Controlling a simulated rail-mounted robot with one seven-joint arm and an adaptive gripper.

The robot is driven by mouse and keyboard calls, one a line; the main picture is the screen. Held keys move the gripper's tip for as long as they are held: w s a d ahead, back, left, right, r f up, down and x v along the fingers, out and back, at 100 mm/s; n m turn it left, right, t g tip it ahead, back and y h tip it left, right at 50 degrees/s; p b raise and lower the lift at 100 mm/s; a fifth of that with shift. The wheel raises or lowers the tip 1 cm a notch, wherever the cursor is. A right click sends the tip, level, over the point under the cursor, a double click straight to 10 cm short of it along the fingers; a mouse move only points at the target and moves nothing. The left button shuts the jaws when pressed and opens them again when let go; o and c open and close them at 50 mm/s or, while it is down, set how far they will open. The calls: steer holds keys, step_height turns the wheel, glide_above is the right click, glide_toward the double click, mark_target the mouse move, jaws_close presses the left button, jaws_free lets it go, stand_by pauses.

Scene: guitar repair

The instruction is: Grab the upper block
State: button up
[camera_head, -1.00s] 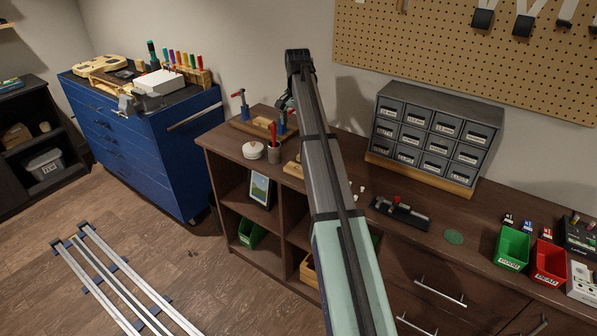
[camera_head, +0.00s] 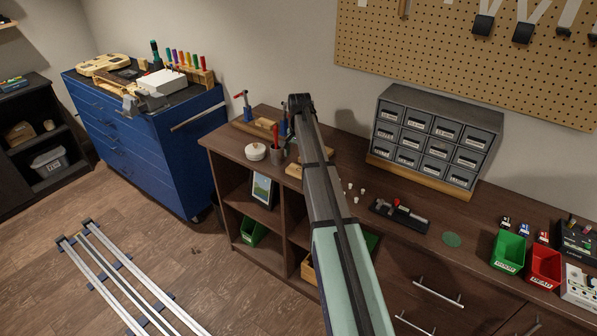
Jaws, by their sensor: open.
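A wooden piece (camera_head: 257,130) lies at the back left of the brown workbench, between two clamps with blue bodies. It could be the block in question, but I cannot make out a stack of blocks. A second light wooden block (camera_head: 293,171) shows partly at the left side of my arm, nearer the front; the arm covers the rest. My arm rises from the bottom of the picture to a dark joint above the bench's back left. My gripper and its fingers are hidden behind the arm, so I cannot see their distance to either piece.
A grey drawer cabinet (camera_head: 436,138), a black tool holder (camera_head: 400,216) and green (camera_head: 508,252) and red (camera_head: 544,268) bins stand to the right. Bench top around the green disc (camera_head: 452,240) is clear.

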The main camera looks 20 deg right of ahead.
mark_target(299, 169)
steer(key=shift+f+p, duration=0.8)
steer(key=shift+f, duration=1.45)
steer(key=c, duration=0.8)
steer(key=shift+r, duration=0.15)
